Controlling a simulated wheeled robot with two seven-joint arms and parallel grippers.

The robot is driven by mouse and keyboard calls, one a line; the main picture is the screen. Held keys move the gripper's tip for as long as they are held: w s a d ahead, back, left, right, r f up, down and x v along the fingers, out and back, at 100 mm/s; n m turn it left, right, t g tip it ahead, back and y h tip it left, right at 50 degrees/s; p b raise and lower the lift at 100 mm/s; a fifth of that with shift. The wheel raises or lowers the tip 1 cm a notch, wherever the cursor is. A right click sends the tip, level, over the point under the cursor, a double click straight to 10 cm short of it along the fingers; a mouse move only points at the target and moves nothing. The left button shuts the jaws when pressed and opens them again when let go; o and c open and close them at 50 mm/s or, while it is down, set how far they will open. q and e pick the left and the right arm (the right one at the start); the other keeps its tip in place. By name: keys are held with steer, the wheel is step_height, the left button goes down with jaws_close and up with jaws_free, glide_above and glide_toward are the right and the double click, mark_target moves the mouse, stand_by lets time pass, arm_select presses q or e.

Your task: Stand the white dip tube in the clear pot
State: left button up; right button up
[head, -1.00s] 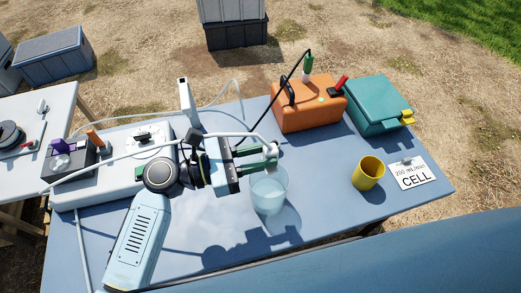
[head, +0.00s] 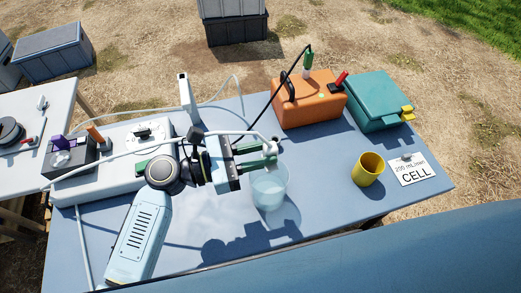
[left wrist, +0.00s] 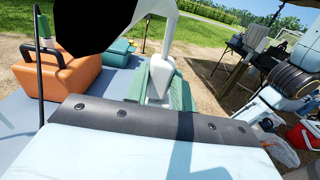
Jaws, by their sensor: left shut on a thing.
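The clear pot (head: 270,192) stands on the blue table, right of the middle of the head view. My left gripper (head: 270,154) is above the far part of its rim, with green fingers pointing right. It is shut on the white dip tube (head: 235,133), whose white line arches in from the left. In the left wrist view the white tube piece (left wrist: 158,78) sits between the green fingers (left wrist: 158,92). My right gripper is not in view.
An orange case (head: 308,100) and a teal box (head: 377,101) stand at the back. A yellow cup (head: 368,169) and a CELL card (head: 411,169) are to the right. A white unit (head: 118,165) is at the left. The table between pot and cup is clear.

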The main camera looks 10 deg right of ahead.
arm_select(q)
steer(key=shift+f, duration=0.1)
steer(key=shift+f+b, duration=2.05)
steer(key=shift+f, duration=0.85)
steer(key=shift+f+b, duration=0.6)
steer(key=shift+f, duration=0.4)
steer(key=o, duration=1)
steer(key=shift+c, duration=0.2)
